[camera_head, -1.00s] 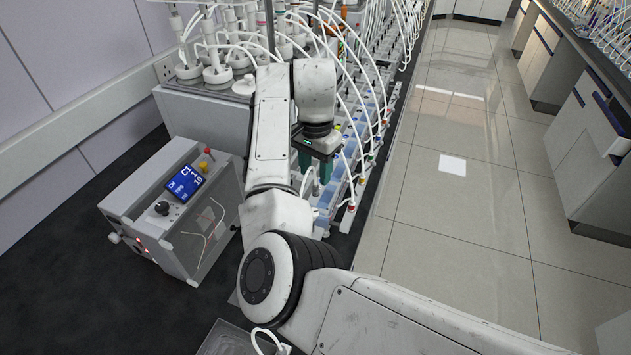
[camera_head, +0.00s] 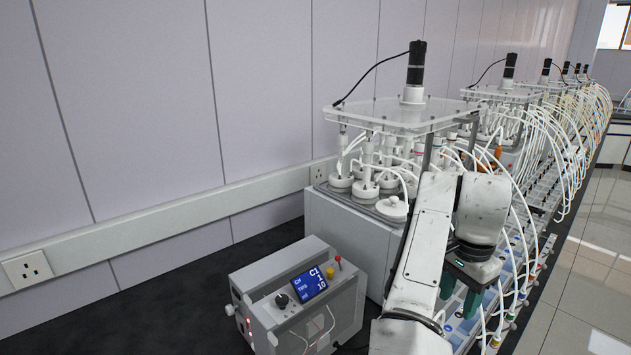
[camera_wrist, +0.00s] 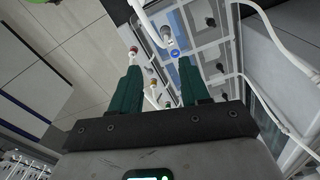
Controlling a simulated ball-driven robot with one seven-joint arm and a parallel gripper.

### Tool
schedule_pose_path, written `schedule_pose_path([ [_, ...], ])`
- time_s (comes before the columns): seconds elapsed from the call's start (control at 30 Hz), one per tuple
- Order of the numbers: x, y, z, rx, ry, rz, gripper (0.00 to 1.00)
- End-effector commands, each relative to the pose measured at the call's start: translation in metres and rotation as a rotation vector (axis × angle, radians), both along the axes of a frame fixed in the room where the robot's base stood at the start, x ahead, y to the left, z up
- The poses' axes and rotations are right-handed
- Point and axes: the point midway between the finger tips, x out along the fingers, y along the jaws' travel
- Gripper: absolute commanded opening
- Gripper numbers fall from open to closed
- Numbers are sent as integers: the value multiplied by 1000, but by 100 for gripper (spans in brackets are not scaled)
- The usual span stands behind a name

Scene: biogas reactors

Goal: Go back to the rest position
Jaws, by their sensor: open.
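My gripper (camera_head: 461,293) hangs at the lower right in the head view, with dark green fingers pointing down beside the row of tubed units. In the wrist view my gripper (camera_wrist: 160,88) has its two green fingers spread apart. Thin white tubes with small end fittings show between and beyond the fingers; none is clearly held. The lower part of the fingers is partly hidden in the head view by my own arm and the tubes.
A grey control box (camera_head: 300,300) with a blue display stands left of my arm. A reactor bath (camera_head: 345,235) with white-capped vessels and a black stirrer motor (camera_head: 415,65) stands behind. White tubes (camera_head: 525,205) arch close to my gripper on the right. Tiled floor (camera_head: 590,270) lies beyond.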

Motion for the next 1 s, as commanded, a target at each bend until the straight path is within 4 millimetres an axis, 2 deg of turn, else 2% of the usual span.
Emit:
schedule_pose_path([
  [0.03, -9, -12, -14, -25, 2, 4, 46],
  [0.23, -48, -55, -64, -142, -8, 86, 46],
  [0.4, -87, -80, -103, -227, -10, 206, 46],
  [0.5, -111, -87, -124, -264, -7, 293, 46],
  [0.6, -137, -89, -144, -290, -1, 389, 46],
  [0.77, -182, -82, -176, -301, 8, 558, 46],
  [1.0, -260, -46, -217, -240, 11, 827, 46],
])
